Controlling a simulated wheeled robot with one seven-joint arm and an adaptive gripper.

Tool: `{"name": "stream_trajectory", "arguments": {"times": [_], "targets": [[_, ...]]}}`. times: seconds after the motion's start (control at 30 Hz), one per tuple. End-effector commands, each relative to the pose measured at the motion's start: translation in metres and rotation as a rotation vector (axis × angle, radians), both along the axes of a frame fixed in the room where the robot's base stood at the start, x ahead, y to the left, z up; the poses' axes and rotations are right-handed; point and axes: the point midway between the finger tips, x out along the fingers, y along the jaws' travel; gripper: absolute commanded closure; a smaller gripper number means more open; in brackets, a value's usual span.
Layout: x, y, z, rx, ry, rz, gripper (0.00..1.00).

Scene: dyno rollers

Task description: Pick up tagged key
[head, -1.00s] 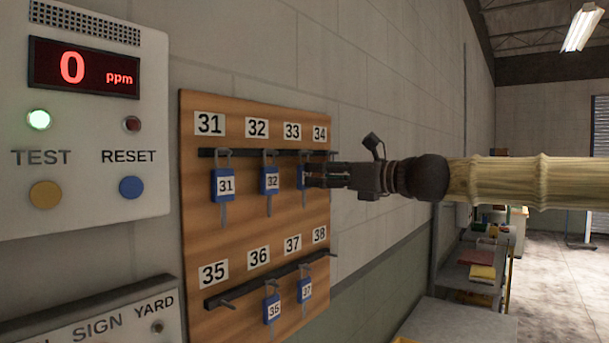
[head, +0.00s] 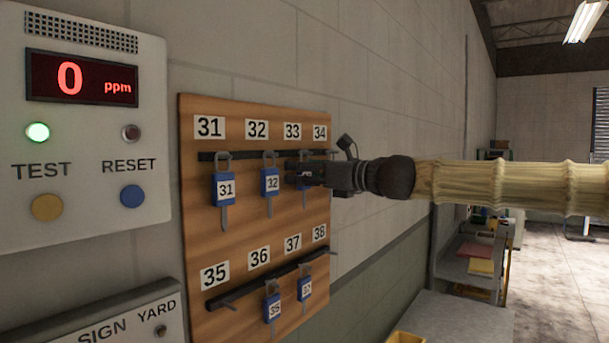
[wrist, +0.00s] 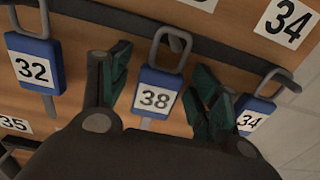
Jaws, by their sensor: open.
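My open gripper (wrist: 163,72) has one dark green finger on each side of this tag, with small visible gaps. In the head view my gripper (head: 290,173) reaches in from the right under label 33 and hides most of that tag. A tag marked 32 (wrist: 33,68) hangs left of my fingers; it also shows in the head view (head: 270,182). A tag marked 34 (wrist: 250,115) hangs at right, partly hidden behind my right finger.
The wooden key board (head: 225,252) has two dark hook rails. Tag 31 (head: 226,189) hangs upper left. Two blue tags (head: 272,308) hang on the lower rail. A gas panel (head: 85,230) reading 0 ppm is at left. A grey bench (head: 455,318) stands below right.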

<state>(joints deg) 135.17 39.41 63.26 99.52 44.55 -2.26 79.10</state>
Motion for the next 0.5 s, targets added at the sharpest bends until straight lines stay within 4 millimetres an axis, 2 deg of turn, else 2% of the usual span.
{"name": "stream_trajectory", "arguments": {"times": [0.17,0.27,0.43,0.47,0.5], "targets": [[0.0000,0.0002,-0.0003,0.000,0.000,0.000,0.38],[0.0000,0.0001,-0.0003,0.000,0.000,0.000,0.52],[-0.0001,0.0002,-0.0003,0.000,0.000,0.000,0.83],[-0.0001,0.0002,-0.0003,0.000,0.000,0.000,0.87],[-0.0001,0.0002,-0.0003,0.000,0.000,0.000,0.87]]}}
